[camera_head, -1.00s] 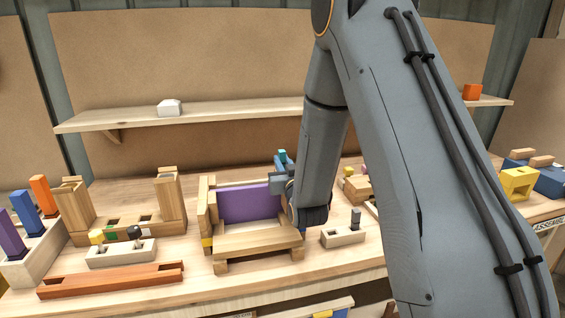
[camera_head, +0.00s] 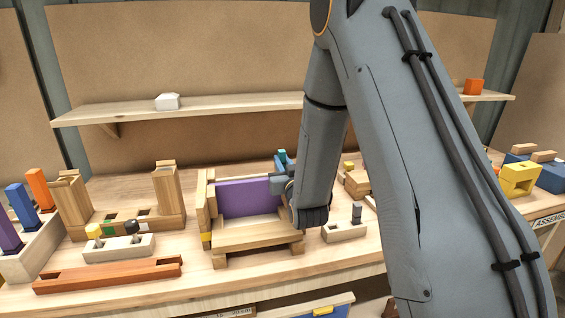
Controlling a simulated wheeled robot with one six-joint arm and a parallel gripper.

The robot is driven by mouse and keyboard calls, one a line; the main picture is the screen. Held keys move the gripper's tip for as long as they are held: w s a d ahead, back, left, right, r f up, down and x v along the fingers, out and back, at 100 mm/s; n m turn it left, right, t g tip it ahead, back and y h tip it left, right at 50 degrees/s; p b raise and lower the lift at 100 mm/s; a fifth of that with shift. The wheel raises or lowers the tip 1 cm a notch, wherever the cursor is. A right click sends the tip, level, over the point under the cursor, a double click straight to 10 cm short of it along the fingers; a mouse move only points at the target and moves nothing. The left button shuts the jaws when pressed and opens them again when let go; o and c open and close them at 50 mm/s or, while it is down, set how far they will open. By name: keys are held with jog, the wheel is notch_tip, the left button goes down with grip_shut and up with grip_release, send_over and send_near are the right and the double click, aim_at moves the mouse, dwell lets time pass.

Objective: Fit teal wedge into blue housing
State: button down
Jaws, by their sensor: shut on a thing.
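A small teal piece (camera_head: 282,155), which looks like the teal wedge, shows just above my gripper (camera_head: 279,183), with a bit of blue below it. My gripper is at the right end of the purple panel (camera_head: 245,197). It looks shut on the teal wedge, but the arm and wrist hide most of the grip. A blue block (camera_head: 550,181) stands at the far right of the bench. I cannot tell whether it or the blue behind my gripper is the housing.
A wooden frame (camera_head: 255,233) surrounds the purple panel. A pale block with pegs (camera_head: 118,249) and an orange-brown bar (camera_head: 110,274) lie left. A small pale block with a grey peg (camera_head: 345,232) is close to my wrist. A shelf (camera_head: 230,106) runs behind.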

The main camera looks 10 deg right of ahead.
jog(key=shift+f, duration=0.25)
jog(key=c, duration=1.6)
grip_release()
jog(key=s+b, duration=0.2)
jog(key=s, duration=0.5)
jog(key=shift+s+f, duration=0.15)
jog(key=shift+s, duration=0.25)
